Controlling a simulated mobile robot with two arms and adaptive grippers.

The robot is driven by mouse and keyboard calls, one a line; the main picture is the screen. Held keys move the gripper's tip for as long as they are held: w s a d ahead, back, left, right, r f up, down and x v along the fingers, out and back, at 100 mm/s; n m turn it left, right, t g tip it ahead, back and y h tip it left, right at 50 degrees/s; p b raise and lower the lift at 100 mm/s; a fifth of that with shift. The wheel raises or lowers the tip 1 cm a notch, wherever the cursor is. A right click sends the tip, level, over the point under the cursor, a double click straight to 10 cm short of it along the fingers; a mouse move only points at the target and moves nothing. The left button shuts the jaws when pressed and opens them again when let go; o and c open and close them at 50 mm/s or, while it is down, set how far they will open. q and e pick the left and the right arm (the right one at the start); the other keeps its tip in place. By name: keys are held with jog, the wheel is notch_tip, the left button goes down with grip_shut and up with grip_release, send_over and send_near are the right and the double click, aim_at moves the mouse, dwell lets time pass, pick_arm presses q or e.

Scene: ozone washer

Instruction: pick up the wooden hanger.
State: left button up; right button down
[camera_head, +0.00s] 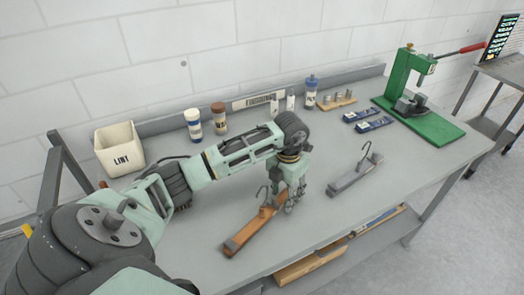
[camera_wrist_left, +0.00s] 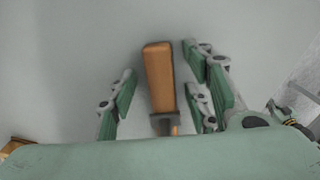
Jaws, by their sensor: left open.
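The wooden hanger (camera_head: 243,236) lies on the grey workbench with its dark hook standing up. My left gripper (camera_head: 291,205) points down at the hanger's right end and hides part of it. In the left wrist view, the hanger's orange-brown wooden arm (camera_wrist_left: 158,75) shows between the spread green fingers of the left gripper (camera_wrist_left: 162,84). The fingers are open, with gaps visible on both sides of the wood. My right gripper is not in view.
A grey hanger (camera_head: 352,175) lies to the right on the workbench (camera_head: 330,215). A LINT bin (camera_head: 120,150), several bottles (camera_head: 193,125) and blue-and-white items (camera_head: 374,124) are farther back. A green press (camera_head: 415,105) stands at the right end. The bench's front edge is close to the wooden hanger.

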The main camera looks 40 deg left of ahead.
pick_arm(q)
jog(key=shift+c, duration=0.6)
grip_shut()
